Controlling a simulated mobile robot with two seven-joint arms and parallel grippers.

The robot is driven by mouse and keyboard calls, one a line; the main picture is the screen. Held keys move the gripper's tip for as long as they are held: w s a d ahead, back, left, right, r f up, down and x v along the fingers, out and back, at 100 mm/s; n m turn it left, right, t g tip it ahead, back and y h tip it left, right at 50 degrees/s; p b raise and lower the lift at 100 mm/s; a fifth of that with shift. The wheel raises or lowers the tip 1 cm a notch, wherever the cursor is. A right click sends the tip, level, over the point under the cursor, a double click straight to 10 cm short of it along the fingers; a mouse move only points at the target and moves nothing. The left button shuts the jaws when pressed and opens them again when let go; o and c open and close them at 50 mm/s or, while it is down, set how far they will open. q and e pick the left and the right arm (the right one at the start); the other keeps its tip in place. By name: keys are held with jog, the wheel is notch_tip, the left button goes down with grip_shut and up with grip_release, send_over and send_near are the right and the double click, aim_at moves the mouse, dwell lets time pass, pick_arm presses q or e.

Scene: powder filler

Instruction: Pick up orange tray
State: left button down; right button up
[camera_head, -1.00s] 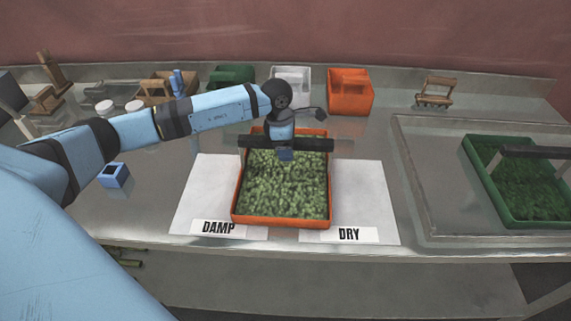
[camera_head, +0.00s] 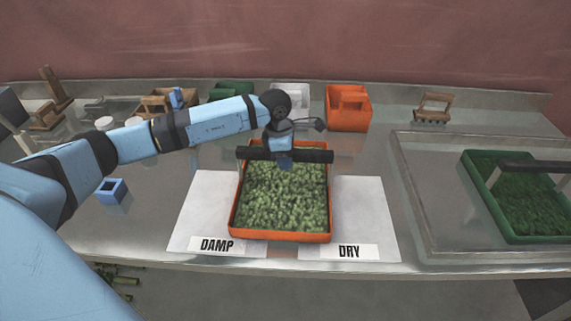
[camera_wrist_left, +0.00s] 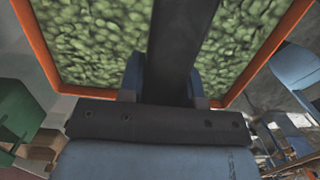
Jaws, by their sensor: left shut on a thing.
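The orange tray (camera_head: 331,218) is full of green pods or leaves and sits over the inner edges of two white sheets, DAMP on the left and DRY on the right. Its dark handle bar (camera_head: 318,156) spans the tray near its far end. My left gripper (camera_head: 285,163) comes down from above and is shut on the middle of this bar. In the left wrist view the fingers (camera_wrist_left: 165,80) flank the dark bar, with the tray's orange rim (camera_wrist_left: 33,45) beyond. I cannot tell whether the tray touches the sheets. My right gripper is out of view.
A green tray (camera_head: 545,238) with a dark handle stands on the right in a recessed area. At the back are an orange box (camera_head: 348,112), a white container (camera_head: 290,92) and a wooden caddy (camera_head: 433,108). A small blue box (camera_head: 110,192) sits at left.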

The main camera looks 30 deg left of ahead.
pick_arm(q)
notch_tip(320, 180, up, 25)
jog(key=p, duration=0.1)
jog(key=shift+r+p, duration=0.15)
jog(key=shift+p, duration=0.15)
dwell(0.4)
